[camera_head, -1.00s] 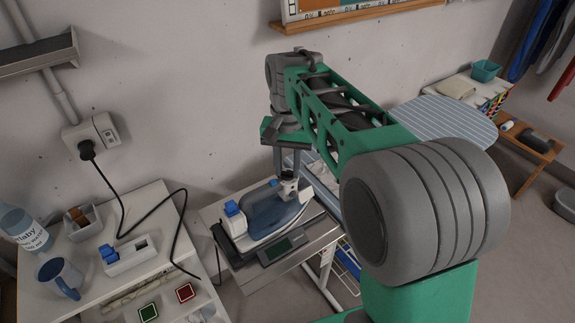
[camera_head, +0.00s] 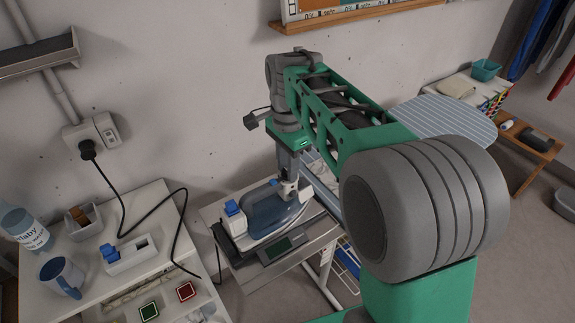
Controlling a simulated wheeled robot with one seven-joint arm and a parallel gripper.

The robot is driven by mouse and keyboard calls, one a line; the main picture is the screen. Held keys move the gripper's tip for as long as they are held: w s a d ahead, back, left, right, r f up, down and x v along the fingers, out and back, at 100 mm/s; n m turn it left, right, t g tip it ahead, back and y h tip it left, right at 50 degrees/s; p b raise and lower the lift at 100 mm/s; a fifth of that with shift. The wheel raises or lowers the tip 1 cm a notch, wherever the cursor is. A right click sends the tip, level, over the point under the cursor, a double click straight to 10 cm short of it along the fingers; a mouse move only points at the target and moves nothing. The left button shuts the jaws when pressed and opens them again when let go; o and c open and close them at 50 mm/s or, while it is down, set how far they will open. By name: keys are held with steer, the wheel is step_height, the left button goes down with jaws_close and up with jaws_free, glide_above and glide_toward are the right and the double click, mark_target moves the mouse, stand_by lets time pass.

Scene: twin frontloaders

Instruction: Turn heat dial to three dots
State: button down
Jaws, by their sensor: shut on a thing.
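The blue and white iron (camera_head: 268,218) rests on the end of the ironing stand, beside the wall. Its heat dial (camera_head: 289,188) is a small pale knob on top, toward the iron's right end. My gripper (camera_head: 288,181) points straight down from above and is shut on the dial. The fingers cover part of the dial, and its dot marks are too small to read.
A small grey display (camera_head: 276,250) is in front of the iron. A white cabinet (camera_head: 150,215) with a mug (camera_head: 62,277), a bottle (camera_head: 24,229) and a cord stands at left. The striped ironing board (camera_head: 450,125) is behind my arm at right.

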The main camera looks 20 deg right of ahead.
steer(key=shift+m, duration=0.3)
steer(key=c, duration=1.1)
jaws_free()
step_height(320, 180, up, 8)
steer(key=shift+f+b, duration=0.1)
steer(key=shift+b, duration=0.25)
